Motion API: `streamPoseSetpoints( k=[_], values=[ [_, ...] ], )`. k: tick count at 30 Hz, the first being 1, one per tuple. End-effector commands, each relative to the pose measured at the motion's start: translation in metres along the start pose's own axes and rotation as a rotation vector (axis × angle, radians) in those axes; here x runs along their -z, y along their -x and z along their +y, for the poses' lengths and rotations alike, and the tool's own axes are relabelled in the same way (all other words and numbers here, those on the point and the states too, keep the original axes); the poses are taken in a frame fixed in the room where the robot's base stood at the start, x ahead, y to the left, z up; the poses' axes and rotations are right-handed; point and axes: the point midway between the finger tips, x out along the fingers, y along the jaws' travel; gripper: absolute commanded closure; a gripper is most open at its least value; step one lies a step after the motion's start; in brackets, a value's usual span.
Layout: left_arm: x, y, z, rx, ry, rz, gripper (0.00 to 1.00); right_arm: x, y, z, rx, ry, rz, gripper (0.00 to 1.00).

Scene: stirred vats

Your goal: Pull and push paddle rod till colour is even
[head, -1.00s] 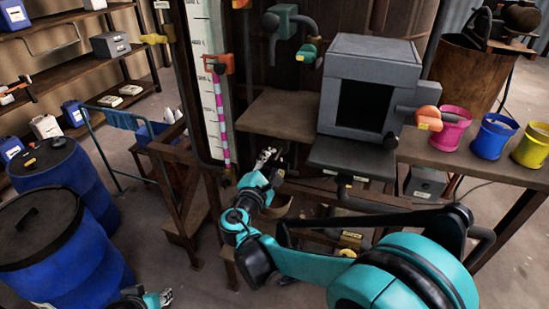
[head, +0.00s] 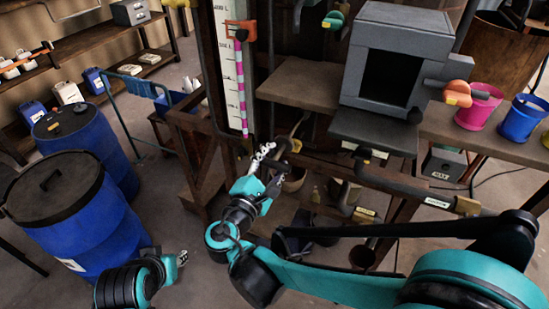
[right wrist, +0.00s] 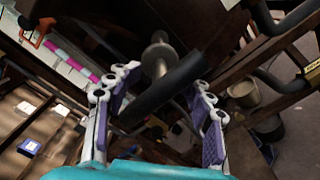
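In the right wrist view, a dark cross handle (right wrist: 163,92) on a pale metal shaft (right wrist: 156,58), which looks like the paddle rod, lies between the fingers of my right gripper (right wrist: 160,98). The fingers are spread wide, and I see no grip on the handle. In the head view, my right gripper (head: 265,152) is beneath the brown shelf, just right of the gauge foot; the handle there is small and unclear. My left gripper (head: 182,258) is low at left, near the blue drum and away from the rod; its fingers are too small to judge. The vat contents are hidden.
A gauge with a pink-and-white column (head: 241,85) stands behind the gripper. A grey box (head: 399,55) is on the bench to the right, with a magenta bucket (head: 478,108) and a blue bucket (head: 522,119). Blue drums (head: 75,215) stand at left. Pipes crowd below the bench.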

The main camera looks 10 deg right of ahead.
Motion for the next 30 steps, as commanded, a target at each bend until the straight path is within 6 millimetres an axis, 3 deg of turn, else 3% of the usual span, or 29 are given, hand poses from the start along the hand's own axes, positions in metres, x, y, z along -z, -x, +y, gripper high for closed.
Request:
streamPoseSetpoints(
  k=[11,24,30],
  values=[
    [0.0,0.0,0.0,0.0,0.0,0.0,0.66,0.001,0.01,0.001,-0.002,-0.002,0.003,0.48],
    [0.0,0.0,0.0,0.0,0.0,0.0,0.66,0.001,0.098,0.001,-0.003,-0.001,0.005,0.48],
    [0.0,0.0,0.0,0.0,0.0,0.0,0.66,0.001,0.117,0.0,-0.001,-0.001,0.002,0.48]
  ],
)
